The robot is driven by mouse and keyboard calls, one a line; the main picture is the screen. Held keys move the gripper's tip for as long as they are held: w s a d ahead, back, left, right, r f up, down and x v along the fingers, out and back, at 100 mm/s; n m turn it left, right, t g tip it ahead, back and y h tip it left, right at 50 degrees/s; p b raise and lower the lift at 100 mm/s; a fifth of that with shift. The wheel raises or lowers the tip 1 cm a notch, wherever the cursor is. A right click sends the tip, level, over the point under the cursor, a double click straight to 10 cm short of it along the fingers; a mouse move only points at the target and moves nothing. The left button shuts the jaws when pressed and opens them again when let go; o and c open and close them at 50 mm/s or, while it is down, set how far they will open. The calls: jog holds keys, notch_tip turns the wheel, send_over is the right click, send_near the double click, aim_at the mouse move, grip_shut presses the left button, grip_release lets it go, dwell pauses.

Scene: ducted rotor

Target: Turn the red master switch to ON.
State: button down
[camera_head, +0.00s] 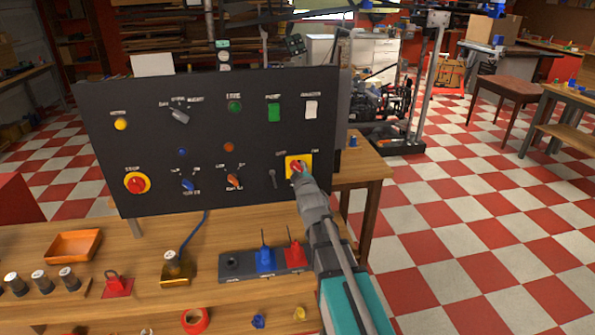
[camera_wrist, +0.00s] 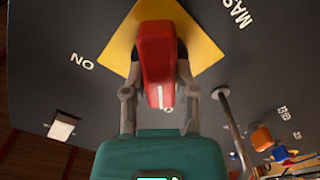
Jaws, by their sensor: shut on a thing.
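The red master switch (camera_head: 295,166) sits on a yellow square plate (camera_head: 291,175) at the lower right of the black panel. In the wrist view its red handle (camera_wrist: 157,50) stands out from the plate (camera_wrist: 195,40), with a white line on its near end. The word ON is printed to the left of the plate there; the handle's near end does not point at it. My gripper (camera_head: 301,174) reaches the switch from below right and hides part of it. In the wrist view my gripper's fingers (camera_wrist: 160,92) are shut on the handle, one on each side.
The black panel (camera_head: 205,140) carries other knobs, buttons and rockers. A thin metal lever (camera_head: 272,178) is just left of the switch. Below, the wooden bench (camera_head: 230,305) holds an orange tray (camera_head: 75,245) and a socket block with blue and red plugs (camera_head: 295,257).

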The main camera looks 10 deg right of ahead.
jog(key=shift+m, duration=0.3)
jog(key=m, duration=0.4)
jog(key=shift+s, duration=0.1)
jog(key=m, duration=0.4)
jog(key=shift+d+m, duration=0.15)
jog(key=shift+m, duration=0.15)
jog(key=m, duration=0.4)
jog(key=shift+d+f, duration=0.1)
jog(key=shift+m, duration=2.1)
jog(key=shift+d+m, duration=0.1)
jog(key=shift+m, duration=0.3)
jog(key=shift+c, duration=2)
grip_release()
